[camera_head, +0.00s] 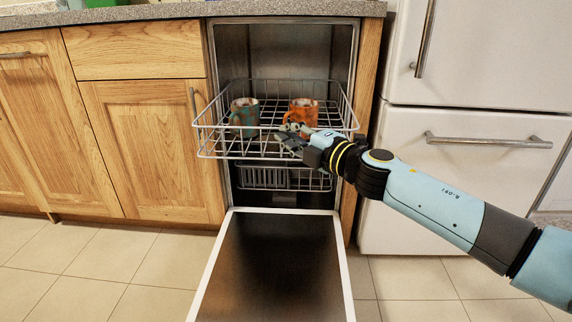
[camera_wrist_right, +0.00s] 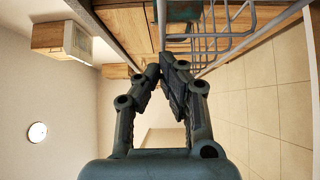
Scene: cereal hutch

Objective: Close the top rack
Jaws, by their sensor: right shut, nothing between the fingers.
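The top rack (camera_head: 270,145) is a silver wire basket slid out of the open dishwasher (camera_head: 285,45). Two mugs stand in it, a green one (camera_head: 245,113) and an orange one (camera_head: 302,110). My right gripper (camera_head: 284,137) is shut and empty at the rack's front, toward its right side. In the right wrist view the shut fingertips (camera_wrist_right: 160,72) are close to the rack's grey wires (camera_wrist_right: 215,40); I cannot tell whether they touch. My gripper and forearm hide part of the rack's front right. My left gripper is not in view.
The dishwasher door (camera_head: 275,265) is folded down flat in front. A lower rack (camera_head: 285,178) sits inside, under the top rack. Wooden cabinets (camera_head: 150,140) are on the left and a white refrigerator (camera_head: 480,130) on the right. The tiled floor (camera_head: 90,270) is clear.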

